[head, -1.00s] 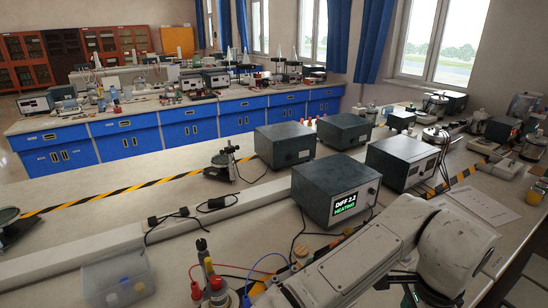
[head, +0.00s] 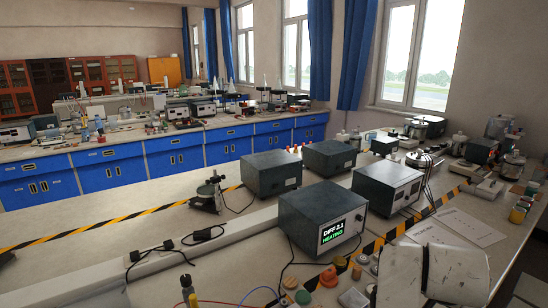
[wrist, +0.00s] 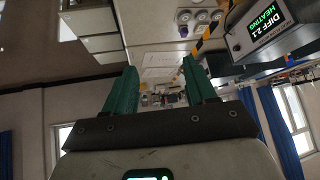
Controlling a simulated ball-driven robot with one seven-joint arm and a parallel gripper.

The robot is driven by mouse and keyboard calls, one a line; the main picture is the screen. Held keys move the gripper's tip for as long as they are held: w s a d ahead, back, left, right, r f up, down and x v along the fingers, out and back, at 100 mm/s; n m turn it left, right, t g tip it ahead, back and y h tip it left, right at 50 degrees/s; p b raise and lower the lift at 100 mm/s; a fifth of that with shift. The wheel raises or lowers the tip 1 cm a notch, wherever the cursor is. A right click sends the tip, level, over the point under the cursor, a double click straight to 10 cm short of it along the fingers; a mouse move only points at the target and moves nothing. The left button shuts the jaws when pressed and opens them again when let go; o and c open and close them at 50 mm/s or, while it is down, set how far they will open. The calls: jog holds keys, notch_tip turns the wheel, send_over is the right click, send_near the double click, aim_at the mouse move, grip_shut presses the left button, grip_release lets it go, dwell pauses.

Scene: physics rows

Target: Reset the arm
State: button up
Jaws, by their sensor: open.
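My gripper (wrist: 156,88) shows in the wrist view with its two green fingers spread apart and nothing between them. The wrist view is turned over, with the room's windows and curtains low in the picture. In the head view my pale arm fills the lower right, and the gripper itself is out of that picture. A dark box with a lit display reading "DIFF 2.1 HEATING" (head: 322,218) stands on the bench left of my arm. The same box (wrist: 262,32) shows at the upper right of the wrist view.
More dark boxes (head: 271,173) stand behind the heating one. Small jars and lids (head: 328,277) lie beside my arm. Paper sheets (head: 468,227) lie on the right of the bench. Yellow-black tape (head: 100,231) crosses the bench, which has bare room at its left.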

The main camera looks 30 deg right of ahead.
jog(key=s+a+f+n+g+y, duration=0.1)
jog(key=s+a+f+n+y, duration=0.2)
jog(key=s+a+f+n, duration=0.6)
jog(key=s+a+f+n+g+y, duration=0.15)
jog(key=a+f+n+y, duration=0.3)
jog(key=a+f, duration=0.9)
notch_tip(320, 180, down, 11)
jog(key=s+b, duration=0.1)
jog(key=b, duration=0.9)
jog(key=shift+n, duration=0.45)
